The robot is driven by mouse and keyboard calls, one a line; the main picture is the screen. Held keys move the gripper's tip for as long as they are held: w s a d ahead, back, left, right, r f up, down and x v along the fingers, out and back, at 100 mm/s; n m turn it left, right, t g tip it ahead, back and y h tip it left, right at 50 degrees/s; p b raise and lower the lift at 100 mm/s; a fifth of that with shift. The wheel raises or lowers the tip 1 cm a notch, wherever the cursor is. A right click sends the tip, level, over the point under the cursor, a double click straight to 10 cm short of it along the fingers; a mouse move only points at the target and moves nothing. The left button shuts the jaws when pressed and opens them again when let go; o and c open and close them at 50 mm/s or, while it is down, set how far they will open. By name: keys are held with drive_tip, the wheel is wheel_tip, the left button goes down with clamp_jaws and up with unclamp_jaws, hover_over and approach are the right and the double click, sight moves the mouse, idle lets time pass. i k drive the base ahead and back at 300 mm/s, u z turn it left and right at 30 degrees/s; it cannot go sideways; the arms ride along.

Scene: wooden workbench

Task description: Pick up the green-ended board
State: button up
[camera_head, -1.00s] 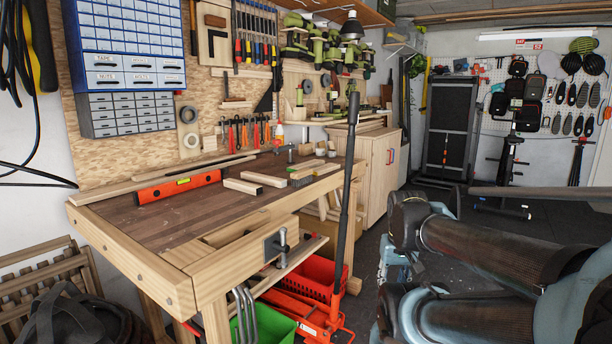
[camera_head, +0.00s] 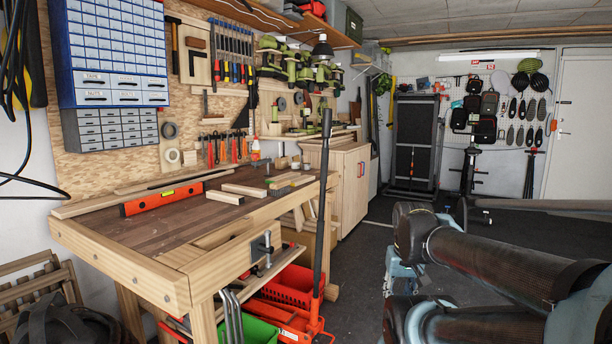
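Several short light wood boards lie on the right part of the workbench (camera_head: 150,232). One front board (camera_head: 224,198) and a longer one behind it (camera_head: 244,190) show plain ends. To their right, a small cluster of boards (camera_head: 290,180) seems to have a greenish end at its left, too small to be sure which board it belongs to. My dark arm links fill the lower right of the view, well apart from the bench. I cannot make out my gripper's fingers in this view.
An orange level (camera_head: 161,199) and long wood strips lie along the bench's back. A vise (camera_head: 262,247) sits on its front edge. A tall black jack handle (camera_head: 322,195) stands before the bench's right end, with red (camera_head: 290,286) and green (camera_head: 250,331) crates below.

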sight(289, 175)
drive_tip(key=z, duration=0.45)
drive_tip(key=i, duration=1.1)
drive_tip(key=z, duration=0.4)
drive_tip(key=i, duration=1.05)
drive_tip(key=u, duration=0.55)
drive_tip(key=i, duration=1)
drive_tip(key=u, duration=1)
drive_tip(key=i, duration=0.4)
drive_tip(key=u, duration=0.15)
